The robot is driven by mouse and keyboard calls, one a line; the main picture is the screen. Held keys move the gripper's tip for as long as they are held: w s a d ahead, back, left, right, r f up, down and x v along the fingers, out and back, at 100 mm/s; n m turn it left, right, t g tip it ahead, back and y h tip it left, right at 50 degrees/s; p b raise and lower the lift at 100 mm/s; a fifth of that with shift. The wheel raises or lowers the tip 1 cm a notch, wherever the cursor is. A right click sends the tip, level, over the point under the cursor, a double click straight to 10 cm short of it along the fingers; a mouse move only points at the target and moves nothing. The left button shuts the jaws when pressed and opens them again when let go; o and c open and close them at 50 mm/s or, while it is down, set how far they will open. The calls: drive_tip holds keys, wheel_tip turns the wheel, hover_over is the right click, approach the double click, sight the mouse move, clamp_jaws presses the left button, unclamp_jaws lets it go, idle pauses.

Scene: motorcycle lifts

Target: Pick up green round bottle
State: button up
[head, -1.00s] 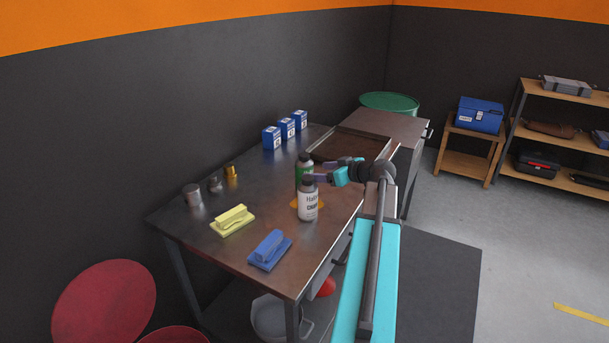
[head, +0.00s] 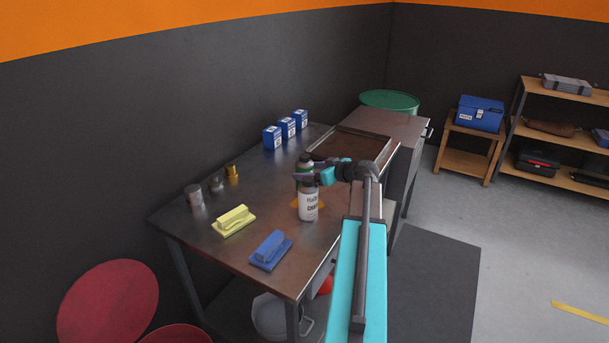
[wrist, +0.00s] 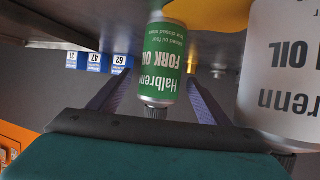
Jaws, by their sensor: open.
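The green round bottle (wrist: 163,60), labelled fork oil, stands upright on the metal workbench (head: 190,228). In the head view the green bottle (head: 305,163) is partly hidden by the white bottle and my gripper. My gripper (head: 305,178) is open. In the wrist view, which is upside down, its two fingers (wrist: 155,98) lie on either side of the green bottle, with its dark cap between them. I cannot tell whether either finger touches it. A white round bottle (head: 308,204) stands close in front of it; in the wrist view the white bottle (wrist: 285,75) is just right of the right finger.
A yellow brush-like block (head: 233,220) and a blue one (head: 270,249) lie on the front of the bench. Small metal containers (head: 195,196) and several blue boxes (head: 287,128) stand along the wall side. A shallow tray (head: 350,147) sits at the far end.

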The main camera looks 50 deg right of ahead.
sight(307, 162)
idle(0.4)
drive_tip(key=c, duration=1.4)
drive_tip(key=shift+c, duration=0.2)
drive_tip(key=shift+r, duration=0.1)
drive_tip(key=shift+s+r+b, duration=0.1)
drive_tip(key=shift+r+b, duration=0.65)
drive_tip(key=shift+r, duration=0.95)
drive_tip(key=s+d+r+b, duration=0.1)
drive_tip(key=s+d+b, duration=0.2)
drive_tip(key=s, duration=1.2)
drive_tip(key=shift+s+d+r, duration=0.2)
drive_tip(key=shift+s, duration=0.05)
